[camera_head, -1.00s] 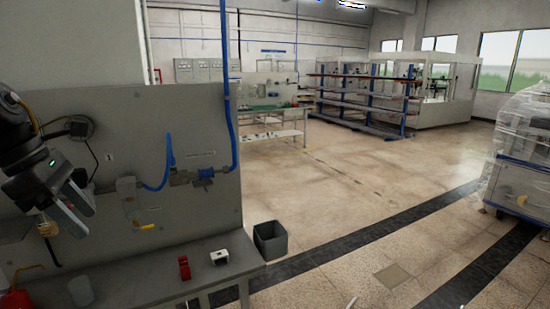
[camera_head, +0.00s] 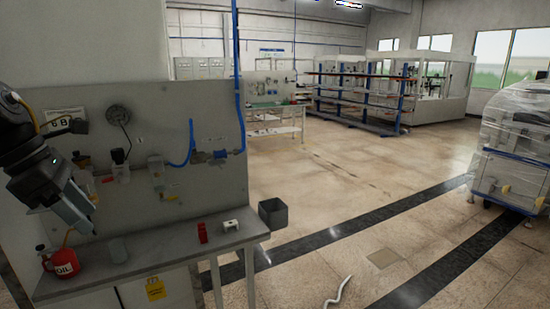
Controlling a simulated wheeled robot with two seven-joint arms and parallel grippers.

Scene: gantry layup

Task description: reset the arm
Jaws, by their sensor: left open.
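My left arm comes in at the left edge, and my left gripper (camera_head: 84,212) hangs in front of the grey wall panel, pointing down and to the right. Its jaws are open and I see nothing between them. It is above the left part of the bench and apart from the bench top. My right gripper is not in view.
The bench (camera_head: 150,262) carries a red oil can (camera_head: 66,264), a cup (camera_head: 118,250), a red item (camera_head: 202,233) and a small white block (camera_head: 231,226). A grey bin (camera_head: 273,214) stands at its right end. A white hose-like piece (camera_head: 338,292) lies on open floor.

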